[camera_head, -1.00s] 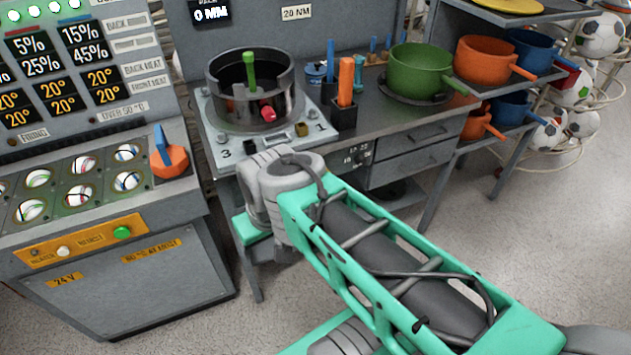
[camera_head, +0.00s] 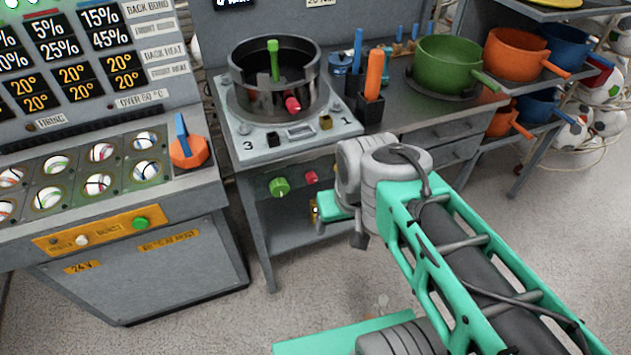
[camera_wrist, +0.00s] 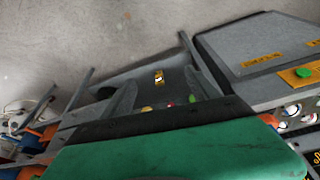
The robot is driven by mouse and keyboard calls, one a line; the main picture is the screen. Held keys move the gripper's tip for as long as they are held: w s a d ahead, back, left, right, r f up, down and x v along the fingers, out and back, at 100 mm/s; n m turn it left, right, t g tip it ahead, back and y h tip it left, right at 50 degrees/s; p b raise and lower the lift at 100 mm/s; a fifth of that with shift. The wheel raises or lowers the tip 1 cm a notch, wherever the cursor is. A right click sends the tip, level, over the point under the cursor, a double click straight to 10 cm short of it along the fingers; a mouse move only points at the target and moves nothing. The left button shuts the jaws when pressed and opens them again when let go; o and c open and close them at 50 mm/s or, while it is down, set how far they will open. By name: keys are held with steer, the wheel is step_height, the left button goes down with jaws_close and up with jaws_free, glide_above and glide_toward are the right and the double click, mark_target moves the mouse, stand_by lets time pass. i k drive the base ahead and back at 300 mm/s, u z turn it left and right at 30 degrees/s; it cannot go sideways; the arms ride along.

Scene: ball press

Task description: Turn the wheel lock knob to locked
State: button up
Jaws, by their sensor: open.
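No readable label tells me which control is the wheel lock knob. On the front of the press stand (camera_head: 256,222) are a green knob (camera_head: 280,187) and a red knob (camera_head: 311,177). A small yellow-and-black piece (camera_head: 316,209) sits lower, beside my arm. In the wrist view the green knob (camera_wrist: 193,98), a yellow knob (camera_wrist: 147,108) and the yellow-and-black piece (camera_wrist: 158,78) show beyond my gripper (camera_wrist: 160,86). My gripper is open and empty, its two grey fingers apart. In the head view its fingers are hidden behind the wrist. I cannot read the knobs' settings.
A control cabinet (camera_head: 140,262) with an orange knob with a blue handle (camera_head: 188,150) stands left of the stand. The round black press pot (camera_head: 245,90) is on top. Green (camera_head: 440,62) and orange (camera_head: 513,57) pots are at the right. Floor in front is clear.

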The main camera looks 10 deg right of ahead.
mark_target(310, 176)
steer(key=z, duration=0.05)
steer(key=k, duration=0.5)
steer(key=u, duration=1.3)
steer(key=i, duration=0.55)
steer(key=u, duration=0.05)
